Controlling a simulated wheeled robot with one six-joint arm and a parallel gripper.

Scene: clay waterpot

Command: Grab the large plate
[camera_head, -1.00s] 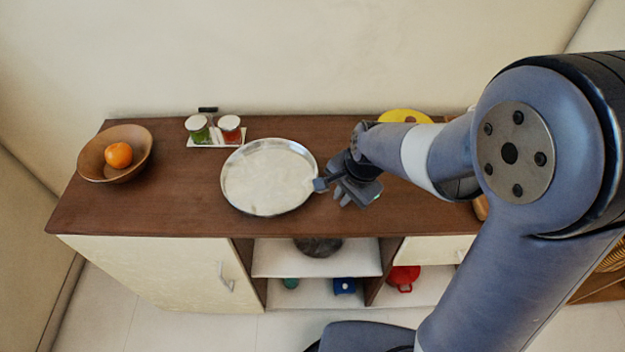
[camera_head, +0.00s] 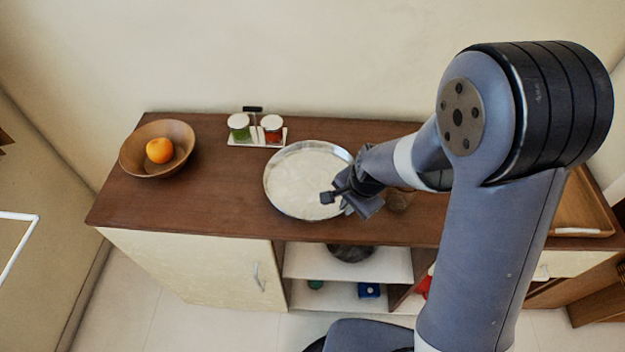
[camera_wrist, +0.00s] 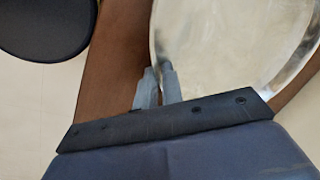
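The large plate (camera_head: 300,178) is round, shiny and silver, and lies flat on the brown cabinet top. Its rim fills the upper right of the wrist view (camera_wrist: 225,45). My gripper (camera_head: 335,198) is at the plate's right front rim. In the wrist view its two grey fingers (camera_wrist: 159,85) stand close together, with the rim's edge running down between them. They look shut on the rim. The exact contact is partly hidden by the fingers and the dark gripper body.
A wooden bowl (camera_head: 133,160) with an orange (camera_head: 159,150) stands at the left. A small rack (camera_head: 256,142) with two jars is behind the plate. A wooden tray (camera_head: 585,215) is at the far right. The cabinet top between bowl and plate is clear.

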